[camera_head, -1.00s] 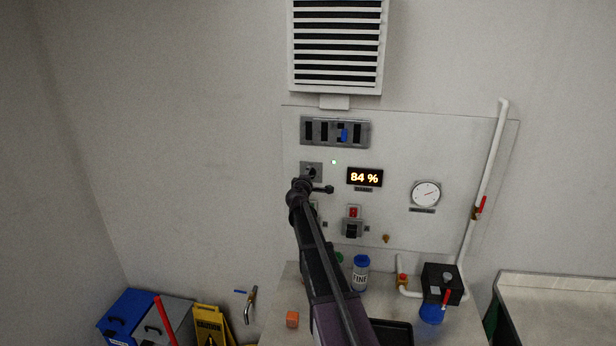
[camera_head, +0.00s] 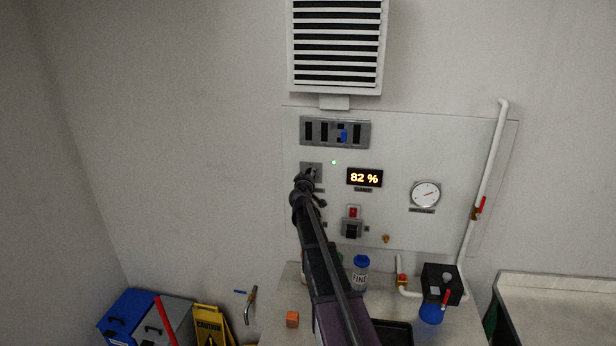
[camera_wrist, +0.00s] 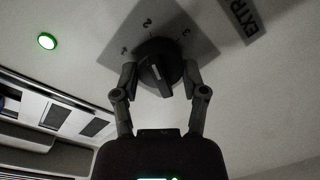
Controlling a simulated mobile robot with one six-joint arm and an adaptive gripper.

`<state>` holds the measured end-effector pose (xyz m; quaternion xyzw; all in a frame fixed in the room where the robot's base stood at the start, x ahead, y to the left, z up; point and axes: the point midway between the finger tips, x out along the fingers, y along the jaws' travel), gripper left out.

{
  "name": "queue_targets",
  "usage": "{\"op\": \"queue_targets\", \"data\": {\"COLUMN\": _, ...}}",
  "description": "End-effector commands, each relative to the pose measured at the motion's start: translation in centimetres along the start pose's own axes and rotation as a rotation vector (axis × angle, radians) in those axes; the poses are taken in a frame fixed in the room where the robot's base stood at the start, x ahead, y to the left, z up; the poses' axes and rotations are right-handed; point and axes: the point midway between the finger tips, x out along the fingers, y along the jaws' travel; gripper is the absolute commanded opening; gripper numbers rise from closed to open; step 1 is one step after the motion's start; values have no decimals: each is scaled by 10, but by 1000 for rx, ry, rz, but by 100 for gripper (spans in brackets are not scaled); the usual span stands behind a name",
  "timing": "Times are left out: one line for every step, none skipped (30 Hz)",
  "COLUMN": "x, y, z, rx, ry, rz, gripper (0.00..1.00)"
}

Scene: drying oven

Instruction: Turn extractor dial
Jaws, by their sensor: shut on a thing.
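The extractor dial is a dark round knob (camera_wrist: 160,68) on a grey square plate (camera_wrist: 196,28) marked 1, 2 and 3, seen in the wrist view. A partly cut-off label beside it begins "EXTR". My gripper (camera_wrist: 159,80) has one finger on each side of the knob and is shut on it. The knob's ridge points down toward my palm in that view. In the head view the dial plate (camera_head: 318,167) shows at the panel's left, and my gripper (camera_head: 306,177) hides most of the knob.
A lit display (camera_head: 365,178) reads 82 %, beside a green lamp (camera_head: 334,162). A slider panel (camera_head: 309,131) is above the dial. A red-and-black switch (camera_head: 352,223) and a gauge (camera_head: 425,194) are to the right. A blue-capped jar (camera_head: 360,272) stands on the counter below.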

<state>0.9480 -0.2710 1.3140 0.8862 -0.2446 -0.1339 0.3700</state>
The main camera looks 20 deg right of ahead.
Motion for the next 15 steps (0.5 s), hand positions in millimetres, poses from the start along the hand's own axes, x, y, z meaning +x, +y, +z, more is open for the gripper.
{"op": "queue_targets", "data": {"x": 2, "y": 0, "z": -2, "rx": 7, "ry": 4, "rz": -2, "gripper": 8}}
{"op": "queue_targets", "data": {"x": 2, "y": 0, "z": -2, "rx": 11, "ry": 4, "rz": -2, "gripper": 8}}
{"op": "queue_targets", "data": {"x": 2, "y": 0, "z": -2, "rx": 16, "ry": 4, "rz": -2, "gripper": 8}}
{"op": "queue_targets", "data": {"x": 2, "y": 0, "z": -1, "rx": 19, "ry": 4, "rz": -2, "gripper": 8}}
{"op": "queue_targets", "data": {"x": 2, "y": 0, "z": -1, "rx": 21, "ry": 4, "rz": -2, "gripper": 8}}
{"op": "queue_targets", "data": {"x": 2, "y": 0, "z": -1, "rx": 22, "ry": 4, "rz": -2, "gripper": 8}}
{"op": "queue_targets", "data": {"x": 2, "y": 0, "z": -1, "rx": 23, "ry": 4, "rz": -2, "gripper": 8}}
{"op": "queue_targets", "data": {"x": 1, "y": 0, "z": -1, "rx": 23, "ry": 4, "rz": -2, "gripper": 8}}
{"op": "queue_targets", "data": {"x": 1, "y": 0, "z": -1, "rx": 23, "ry": 4, "rz": -2, "gripper": 8}}
{"op": "queue_targets", "data": {"x": 1, "y": 0, "z": -1, "rx": 23, "ry": 4, "rz": -2, "gripper": 8}}
{"op": "queue_targets", "data": {"x": 1, "y": 0, "z": -1, "rx": 23, "ry": 4, "rz": -2, "gripper": 8}}
{"op": "queue_targets", "data": {"x": 1, "y": 0, "z": -1, "rx": 22, "ry": 4, "rz": -2, "gripper": 8}}
{"op": "queue_targets", "data": {"x": 1, "y": 0, "z": -1, "rx": 22, "ry": 4, "rz": -2, "gripper": 8}}
{"op": "queue_targets", "data": {"x": 1, "y": 0, "z": -1, "rx": 22, "ry": 4, "rz": -2, "gripper": 8}}
{"op": "queue_targets", "data": {"x": 1, "y": 0, "z": -1, "rx": 22, "ry": 4, "rz": -2, "gripper": 59}}
